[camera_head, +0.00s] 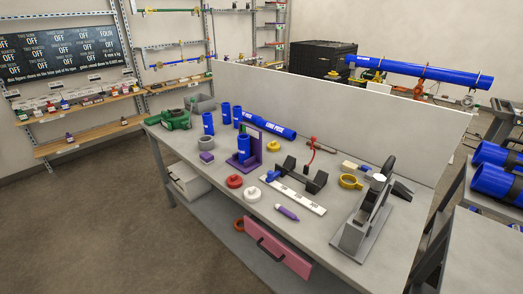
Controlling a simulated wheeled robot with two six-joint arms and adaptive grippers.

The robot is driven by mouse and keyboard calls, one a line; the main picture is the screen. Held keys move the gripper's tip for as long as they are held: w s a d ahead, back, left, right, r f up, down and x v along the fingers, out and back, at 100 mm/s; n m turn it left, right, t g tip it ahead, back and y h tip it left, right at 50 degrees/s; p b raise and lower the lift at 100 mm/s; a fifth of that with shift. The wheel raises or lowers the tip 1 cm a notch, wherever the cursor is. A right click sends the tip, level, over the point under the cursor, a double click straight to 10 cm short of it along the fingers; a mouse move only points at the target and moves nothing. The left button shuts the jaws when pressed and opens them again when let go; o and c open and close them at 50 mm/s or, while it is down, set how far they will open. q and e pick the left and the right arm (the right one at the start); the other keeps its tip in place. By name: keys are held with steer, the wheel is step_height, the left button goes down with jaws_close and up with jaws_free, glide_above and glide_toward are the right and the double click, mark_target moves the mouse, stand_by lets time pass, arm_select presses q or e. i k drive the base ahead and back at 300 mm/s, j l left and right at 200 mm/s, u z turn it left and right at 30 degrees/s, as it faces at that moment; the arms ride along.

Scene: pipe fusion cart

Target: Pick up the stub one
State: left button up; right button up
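Several short blue pipe stubs stand upright on the grey workbench (215,177). One blue stub (208,124) stands at the left, near the green tool. Another blue stub (226,113) stands just behind and to its right. A third blue stub (238,118) stands by the left end of the lying blue pipe. A further blue stub (244,147) stands at the purple fixture (253,155). Their markings are too small to read, so I cannot tell which one is stub one. Neither of my grippers is in view.
A lying blue pipe (275,129) is behind the fixture. A red cap (235,181), white cap (253,194), purple marker (287,213), white ruler strip (292,195) and grey machine (362,221) occupy the front and right. A low panel (320,103) borders the back.

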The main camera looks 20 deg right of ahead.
mark_target(244, 139)
steer(key=i+j+z, duration=0.15)
steer(key=z, duration=0.3)
steer(key=i+j+z, duration=0.25)
steer(key=z, duration=0.15)
steer(key=i+j+z, duration=0.15)
steer(key=j+z, duration=0.3)
steer(key=i+j+z, duration=0.1)
steer(key=j, duration=0.5)
steer(key=i+j, duration=0.25)
steer(key=j, duration=0.4)
steer(key=i+j+z, duration=0.15)
steer(key=j, duration=0.5)
steer(key=i+j+z, duration=0.1)
steer(key=j, duration=0.5)
steer(key=i+j+z, duration=0.1)
steer(key=j, duration=0.6)
steer(key=i+j, duration=0.1)
steer(key=j, duration=0.55)
steer(key=i+z, duration=0.05)
